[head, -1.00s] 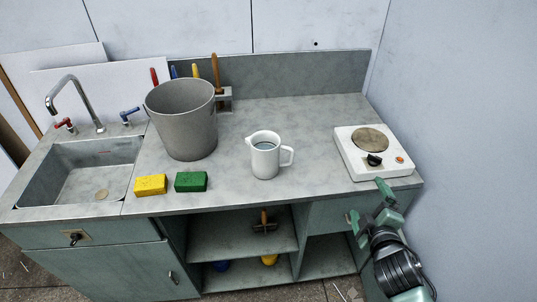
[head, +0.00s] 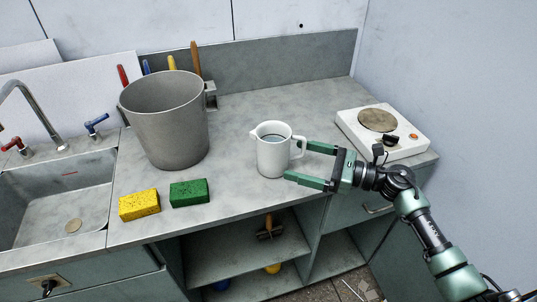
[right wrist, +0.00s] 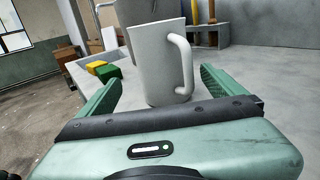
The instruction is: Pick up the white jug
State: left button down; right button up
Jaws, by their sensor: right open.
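The white jug (head: 272,155) stands upright on the grey counter, with dark liquid visible inside and its handle on the right. My right gripper (head: 308,166) is open at the jug's right side, with its fingers pointing left toward the jug. One finger is behind the handle and the other is in front of it. In the right wrist view the jug (right wrist: 160,65) rises between the two open fingers of the gripper (right wrist: 158,95), its handle to the right. The jug's body looks mostly beyond the fingertips; contact cannot be told. My left gripper is not in view.
A large grey bucket (head: 165,125) stands left of the jug. A yellow sponge (head: 139,205) and a green sponge (head: 189,193) lie near the front edge. A hot plate (head: 405,135) is at the right, behind my arm. The sink (head: 50,205) is far left.

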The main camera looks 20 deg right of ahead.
aim_at(288, 155)
jog(key=shift+p+x, duration=0.35)
jog(key=shift+x, duration=0.7)
jog(key=p+x, duration=0.1)
jog(key=x, duration=0.2)
jog(key=shift+w+a, duration=0.2)
jog(key=shift+w, duration=0.25)
jog(key=shift+w+a+p, duration=0.2)
jog(key=shift+a+p, duration=0.1)
jog(key=shift+w+a+f, duration=0.1)
jog(key=shift+f, duration=0.05)
jog(key=c, duration=1.9)
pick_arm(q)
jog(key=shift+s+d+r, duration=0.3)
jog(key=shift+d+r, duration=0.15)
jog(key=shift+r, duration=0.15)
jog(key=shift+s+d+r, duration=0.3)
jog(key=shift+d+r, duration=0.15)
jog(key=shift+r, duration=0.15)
pick_arm(e)
jog(key=shift+c, duration=0.6)
jog(key=shift+r, duration=0.25)
